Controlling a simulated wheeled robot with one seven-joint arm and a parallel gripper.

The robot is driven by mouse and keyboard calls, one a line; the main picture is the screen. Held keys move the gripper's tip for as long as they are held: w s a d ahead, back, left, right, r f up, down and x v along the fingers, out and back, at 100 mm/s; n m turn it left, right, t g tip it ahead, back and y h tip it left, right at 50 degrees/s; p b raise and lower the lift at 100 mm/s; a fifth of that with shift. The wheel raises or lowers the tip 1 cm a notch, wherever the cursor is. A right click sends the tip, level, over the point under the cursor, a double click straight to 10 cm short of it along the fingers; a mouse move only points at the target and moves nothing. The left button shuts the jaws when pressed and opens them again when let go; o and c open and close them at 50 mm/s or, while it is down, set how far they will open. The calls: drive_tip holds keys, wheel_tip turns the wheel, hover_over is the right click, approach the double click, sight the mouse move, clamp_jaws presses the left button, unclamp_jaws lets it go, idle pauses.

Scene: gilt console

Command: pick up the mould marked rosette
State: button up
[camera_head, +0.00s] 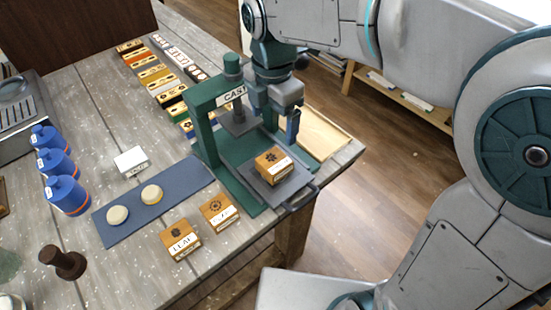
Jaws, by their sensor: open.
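Three wooden mould blocks with dark emblems and white labels are in view. One mould (181,240) reads LEAF and sits at the table's front edge. A second mould (218,210) with a ring-shaped emblem sits just right of it; its label is too small to read. A third mould (273,164) with a dark flower-like emblem sits on the grey tray (290,195) of the green press; its label is unreadable too. I cannot tell which is marked rosette. My gripper (279,124) is open, pointing down above and behind the third mould, apart from it.
The green press (205,120) with its CAST sign stands close left of my gripper. A blue mat (122,228) holds two pale round pieces. Blue jars (67,193), a white labelled block (131,161) and rows of small labelled blocks (155,75) stand farther left and back.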

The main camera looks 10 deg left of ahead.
sight(274, 160)
wheel_tip(274, 160, down, 8)
drive_tip(key=shift+d+r, duration=0.1)
drive_tip(key=shift+r, duration=0.15)
drive_tip(key=f, duration=0.2)
drive_tip(key=s+f, duration=0.1)
drive_tip(key=f, duration=0.1)
drive_tip(key=shift+f+p, duration=0.15)
drive_tip(key=shift+p, duration=0.25)
drive_tip(key=shift+w+f, duration=0.1)
drive_tip(key=shift+f, duration=0.3)
drive_tip(key=c, duration=1.1)
